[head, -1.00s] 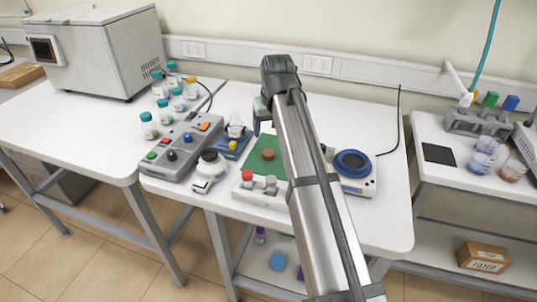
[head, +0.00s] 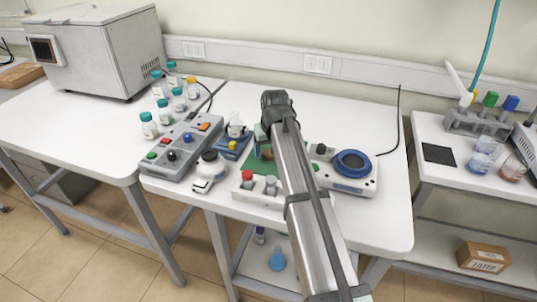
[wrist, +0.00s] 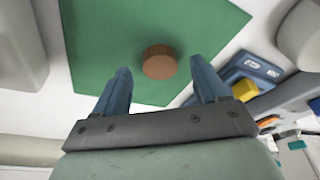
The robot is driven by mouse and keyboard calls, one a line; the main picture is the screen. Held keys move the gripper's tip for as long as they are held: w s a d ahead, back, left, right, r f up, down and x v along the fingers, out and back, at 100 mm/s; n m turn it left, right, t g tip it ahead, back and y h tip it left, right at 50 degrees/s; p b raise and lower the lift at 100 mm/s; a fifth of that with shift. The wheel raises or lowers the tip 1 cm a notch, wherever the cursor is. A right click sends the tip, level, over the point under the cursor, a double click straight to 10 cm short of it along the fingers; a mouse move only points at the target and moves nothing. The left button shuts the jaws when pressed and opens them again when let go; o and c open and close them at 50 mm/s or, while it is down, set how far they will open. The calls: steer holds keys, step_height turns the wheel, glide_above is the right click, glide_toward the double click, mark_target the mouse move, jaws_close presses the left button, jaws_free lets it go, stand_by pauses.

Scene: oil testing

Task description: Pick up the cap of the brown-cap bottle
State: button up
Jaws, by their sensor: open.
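The brown cap (wrist: 160,62) shows in the wrist view as a round, ridged disc against a green mat (wrist: 95,30). In the head view the brown cap (head: 267,154) is partly covered by my arm, over the green mat (head: 257,163). No bottle body shows below the cap. My gripper (wrist: 160,66) is open and empty. In the wrist view its two blue-grey fingers point toward the cap, one to each side, with gaps between them and the cap. Its height above the cap is hard to tell. In the head view my arm hides most of the gripper.
A red-capped bottle (head: 247,180) stands at the mat's front. A blue device with a yellow part (head: 232,148) and a grey control box (head: 181,146) are left. A dial device (head: 352,164) is right. Several teal-capped bottles (head: 148,125) stand behind left.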

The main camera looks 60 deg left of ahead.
steer(key=shift+a+f, duration=0.2)
steer(key=shift+f, duration=0.45)
steer(key=c, duration=1.1)
